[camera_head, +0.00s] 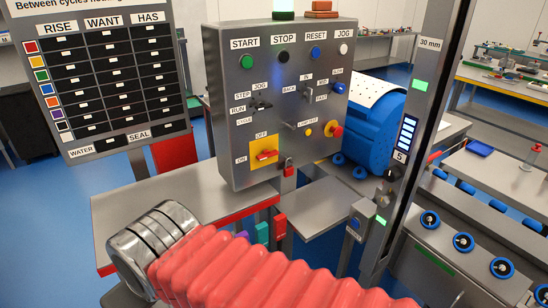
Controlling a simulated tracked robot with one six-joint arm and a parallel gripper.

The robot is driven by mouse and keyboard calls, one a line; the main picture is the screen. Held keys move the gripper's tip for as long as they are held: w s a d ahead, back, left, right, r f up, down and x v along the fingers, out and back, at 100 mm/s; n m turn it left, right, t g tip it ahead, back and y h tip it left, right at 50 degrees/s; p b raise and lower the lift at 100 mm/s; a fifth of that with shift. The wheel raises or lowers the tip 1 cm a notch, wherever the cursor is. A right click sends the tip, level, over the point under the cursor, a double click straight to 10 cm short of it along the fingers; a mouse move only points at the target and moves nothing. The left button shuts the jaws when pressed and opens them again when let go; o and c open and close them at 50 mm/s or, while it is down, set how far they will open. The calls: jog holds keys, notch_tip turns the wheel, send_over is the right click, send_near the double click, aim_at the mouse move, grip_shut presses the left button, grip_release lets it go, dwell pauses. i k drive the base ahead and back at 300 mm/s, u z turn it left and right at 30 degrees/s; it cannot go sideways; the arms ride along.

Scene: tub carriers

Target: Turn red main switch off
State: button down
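The red main switch (266,155) is a small red rotary handle on a yellow plate (257,147), low on the front of the grey control panel (225,100). An OFF label is above the plate and an ON label is at its left. The handle lies roughly level, in line with the ON label. A red padlock (289,168) hangs just right of the plate; I cannot tell what it is fastened to. A red ribbed sleeve with a steel ringed end fills the lower foreground, below the panel. No gripper fingers show.
The panel also carries push buttons, small selector levers and a red mushroom button (336,130). A grey bench (150,205) stands below left. A grey post (405,160) rises right of the panel, before a blue drum (372,128). A roller conveyor (470,265) is at lower right.

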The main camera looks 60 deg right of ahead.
aim_at(266, 153)
jog(key=z, duration=1)
jog(key=i, duration=0.35)
jog(key=u, duration=0.15)
